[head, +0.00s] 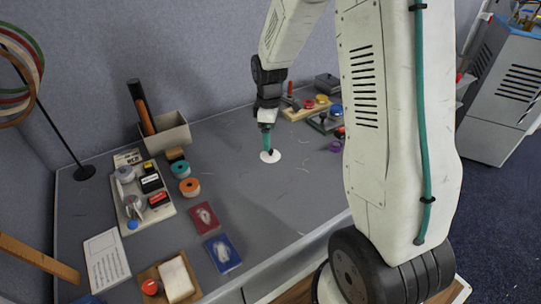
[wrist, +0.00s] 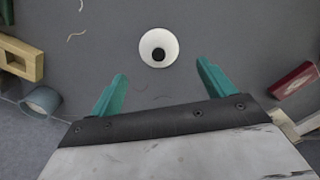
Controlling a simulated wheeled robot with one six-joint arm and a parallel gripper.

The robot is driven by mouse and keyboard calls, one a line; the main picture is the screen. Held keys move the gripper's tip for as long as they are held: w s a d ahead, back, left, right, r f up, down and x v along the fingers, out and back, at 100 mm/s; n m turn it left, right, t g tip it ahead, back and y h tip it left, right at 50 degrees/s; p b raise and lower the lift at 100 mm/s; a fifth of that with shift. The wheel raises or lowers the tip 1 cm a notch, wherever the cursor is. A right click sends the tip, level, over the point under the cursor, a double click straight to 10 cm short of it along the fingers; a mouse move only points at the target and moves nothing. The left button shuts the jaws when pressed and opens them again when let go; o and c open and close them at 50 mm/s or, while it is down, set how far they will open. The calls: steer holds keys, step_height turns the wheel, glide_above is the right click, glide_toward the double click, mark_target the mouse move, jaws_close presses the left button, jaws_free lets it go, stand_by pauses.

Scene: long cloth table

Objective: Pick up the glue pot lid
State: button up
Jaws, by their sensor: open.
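A round white disc with a dark round centre, which looks like the glue pot lid (wrist: 158,47), lies on the grey table. It also shows in the head view (head: 270,157), partly hidden behind my fingers. My gripper (wrist: 161,74) is open and empty, its two teal fingers spread wide. In the wrist view the lid lies ahead of the fingertips, roughly centred between them, not between the fingers. In the head view my gripper (head: 267,141) points down over the lid; the exact height gap is hard to judge.
A tray (head: 163,218) with several small items stands on the left, near teal and orange rolls (head: 190,187). Red (head: 204,218) and blue (head: 223,253) packets lie in front. A wooden board (head: 306,108) with knobs stands behind. The table around the lid is clear.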

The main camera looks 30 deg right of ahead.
mark_target(270, 153)
step_height(270, 153, down, 7)
steer(key=shift+d+r, duration=0.1)
steer(key=shift+d, duration=0.05)
steer(key=c, duration=1)
